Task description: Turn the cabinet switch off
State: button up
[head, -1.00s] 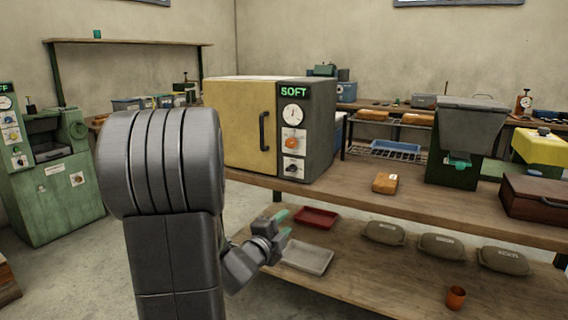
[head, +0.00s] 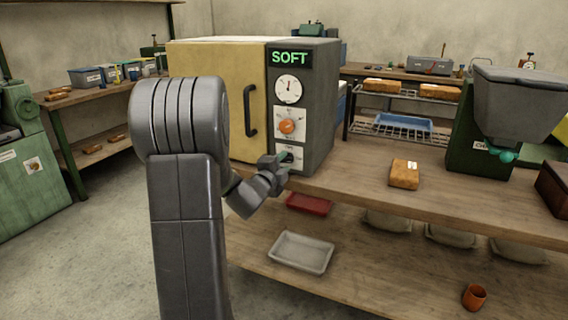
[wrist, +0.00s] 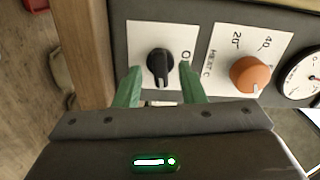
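The cabinet has a yellow door (head: 215,105) and a dark grey control panel with a lit green display (head: 290,57) reading SOFT. Its switch, a black rotary knob (wrist: 161,68) on a white plate, shows in the wrist view, with a mark like "O" at its right. My gripper (wrist: 158,84) is open, with one green finger on each side of the knob's near end. I cannot tell whether the fingers touch it. In the head view my gripper (head: 281,164) is at the panel's lower part and mostly hides the switch.
An orange knob (wrist: 250,75) sits beside the switch plate; a dial gauge (head: 289,88) is above it on the panel. The door handle (head: 250,110) is left of the panel. An orange block (head: 404,174) lies on the bench to the right. A red tray (head: 308,204) is on the shelf below.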

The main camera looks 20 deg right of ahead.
jog(key=shift+w+d, duration=0.45)
jog(key=shift+d, duration=0.05)
grip_shut()
